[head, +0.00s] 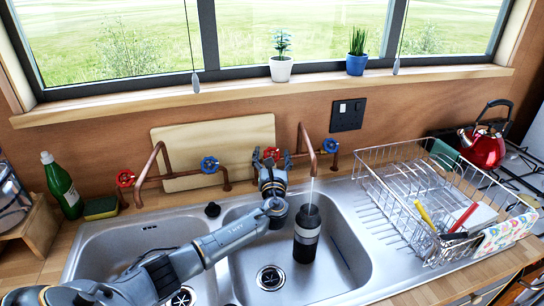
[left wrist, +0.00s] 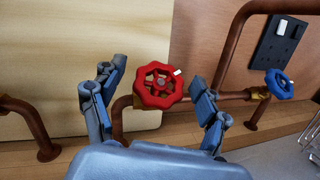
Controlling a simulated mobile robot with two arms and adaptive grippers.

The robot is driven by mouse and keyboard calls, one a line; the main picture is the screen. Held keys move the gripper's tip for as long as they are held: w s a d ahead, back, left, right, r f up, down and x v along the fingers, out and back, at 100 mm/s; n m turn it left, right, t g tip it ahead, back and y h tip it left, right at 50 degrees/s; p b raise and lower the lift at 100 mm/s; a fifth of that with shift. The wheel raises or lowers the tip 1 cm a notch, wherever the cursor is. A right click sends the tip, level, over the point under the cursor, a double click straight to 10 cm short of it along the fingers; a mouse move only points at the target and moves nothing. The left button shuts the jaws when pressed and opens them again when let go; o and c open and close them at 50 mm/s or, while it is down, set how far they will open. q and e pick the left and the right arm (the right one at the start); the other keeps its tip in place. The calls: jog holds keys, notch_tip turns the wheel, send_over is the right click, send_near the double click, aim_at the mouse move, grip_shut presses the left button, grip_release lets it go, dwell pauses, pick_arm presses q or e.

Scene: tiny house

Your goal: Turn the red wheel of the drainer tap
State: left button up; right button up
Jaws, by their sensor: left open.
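The red wheel (head: 271,153) of the drainer tap is on the copper pipe behind the right sink basin. In the left wrist view the red wheel (left wrist: 159,85) has a small white mark at its upper right. My left gripper (head: 271,157) is open, with one finger on each side of the red wheel. Both fingers look apart from the rim. The drainer tap's blue wheel (head: 330,145) is to the right and also shows in the left wrist view (left wrist: 280,84). The copper spout (head: 307,146) has a pale stream below it. My right gripper is out of view.
A black and grey bottle-like container (head: 307,236) stands in the right basin under the spout. The wire dish drainer (head: 385,197) stands to the right. The other tap's red wheel (head: 125,178) and blue wheel (head: 209,164) are left. A wooden board (head: 200,140) leans behind.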

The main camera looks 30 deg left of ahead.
pick_arm(q)
jog(key=v, duration=1.2)
dwell(4.4)
